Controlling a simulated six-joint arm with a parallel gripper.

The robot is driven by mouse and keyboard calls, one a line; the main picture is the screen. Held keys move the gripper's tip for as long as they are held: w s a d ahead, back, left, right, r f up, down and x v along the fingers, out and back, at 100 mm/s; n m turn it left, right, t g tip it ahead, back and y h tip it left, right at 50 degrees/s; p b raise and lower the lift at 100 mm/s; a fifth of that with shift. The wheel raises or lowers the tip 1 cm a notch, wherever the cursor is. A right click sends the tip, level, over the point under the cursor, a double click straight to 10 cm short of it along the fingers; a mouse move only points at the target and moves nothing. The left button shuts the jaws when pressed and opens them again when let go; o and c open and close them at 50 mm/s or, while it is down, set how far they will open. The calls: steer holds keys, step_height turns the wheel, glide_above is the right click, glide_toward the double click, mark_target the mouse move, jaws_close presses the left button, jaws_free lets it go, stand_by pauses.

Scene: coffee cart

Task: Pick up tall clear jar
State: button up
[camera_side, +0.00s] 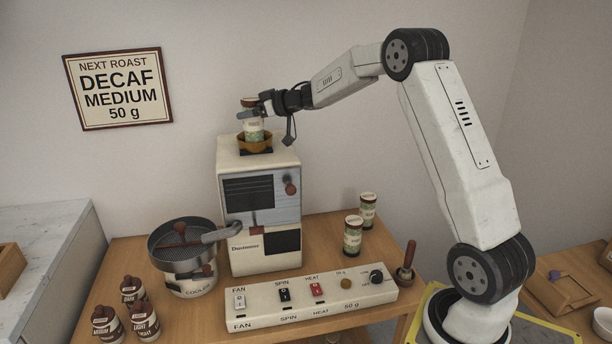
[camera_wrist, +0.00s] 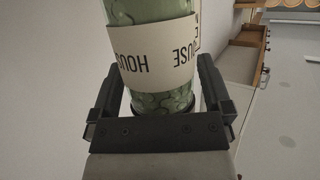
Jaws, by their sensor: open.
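A tall clear jar (camera_side: 252,130) with a brown lid, a pale label and green contents is above the white roaster, at the amber bowl (camera_side: 254,144) on its top. I cannot tell whether it rests in the bowl. My gripper (camera_side: 248,114) is open, with its fingers on either side of this jar. In the wrist view, the jar (camera_wrist: 152,65) fills the space between the fingers, and its label reads "HOUSE". Two similar lidded jars stand on the table right of the roaster, one in front (camera_side: 353,238) and one behind (camera_side: 367,209).
The roaster (camera_side: 258,170) stands mid-table. A round cooler (camera_side: 183,243) is on its left and a switch panel (camera_side: 310,300) in front. Several brown bottles (camera_side: 138,314) stand front left. A wooden-handled tool (camera_side: 407,262) is right of the panel. A sign (camera_side: 118,88) hangs on the wall.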

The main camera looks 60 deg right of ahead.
mark_target(248, 98)
jaws_close()
steer(key=shift+r, duration=0.1)
steer(key=shift+r, duration=0.15)
steer(key=shift+r, duration=1.55)
steer(key=s+a+r, duration=0.4)
steer(key=s+r, duration=0.5)
steer(key=s, duration=0.4)
steer(key=shift+s+r, duration=0.2)
steer(key=shift+r, duration=0.05)
